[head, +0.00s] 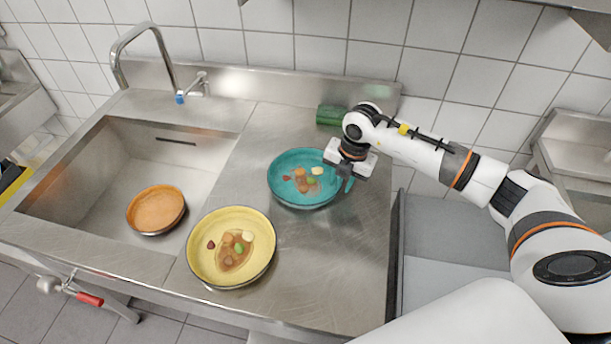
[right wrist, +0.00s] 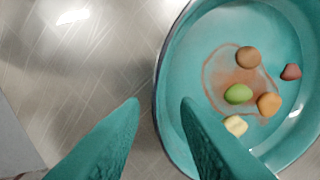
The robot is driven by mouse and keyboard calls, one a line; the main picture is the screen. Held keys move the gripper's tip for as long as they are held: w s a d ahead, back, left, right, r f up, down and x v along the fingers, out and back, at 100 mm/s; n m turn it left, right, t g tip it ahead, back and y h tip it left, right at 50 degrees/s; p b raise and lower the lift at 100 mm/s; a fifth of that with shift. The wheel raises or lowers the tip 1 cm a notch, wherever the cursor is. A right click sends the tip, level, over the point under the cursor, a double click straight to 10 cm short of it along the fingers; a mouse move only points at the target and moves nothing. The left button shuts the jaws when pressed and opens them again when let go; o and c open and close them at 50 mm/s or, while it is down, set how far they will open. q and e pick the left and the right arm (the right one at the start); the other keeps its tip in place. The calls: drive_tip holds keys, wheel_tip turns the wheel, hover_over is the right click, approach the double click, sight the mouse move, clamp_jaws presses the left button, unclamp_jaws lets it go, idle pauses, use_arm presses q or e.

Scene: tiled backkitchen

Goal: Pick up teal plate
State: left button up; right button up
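The teal plate (head: 290,191) sits on the steel counter beside the sink, with several food scraps and a brown smear in it. It also fills the right side of the right wrist view (right wrist: 200,75). My right gripper (head: 345,183) is at the plate's right edge in the head view. In the right wrist view its two teal fingers (right wrist: 161,100) are apart, with the plate's rim showing between them; one finger is over the inside of the plate and the other over the counter outside. I cannot tell whether they touch the rim. My left gripper is not in view.
A yellow plate (head: 205,258) with food scraps stands on the counter in front. An orange plate (head: 157,209) lies in the sink (head: 105,185). A green object (head: 330,115) lies at the back, near the wall. The counter's front right is clear.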

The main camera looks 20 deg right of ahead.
drive_tip(key=shift+f, duration=0.45)
drive_tip(key=shift+c, duration=0.3)
clamp_jaws()
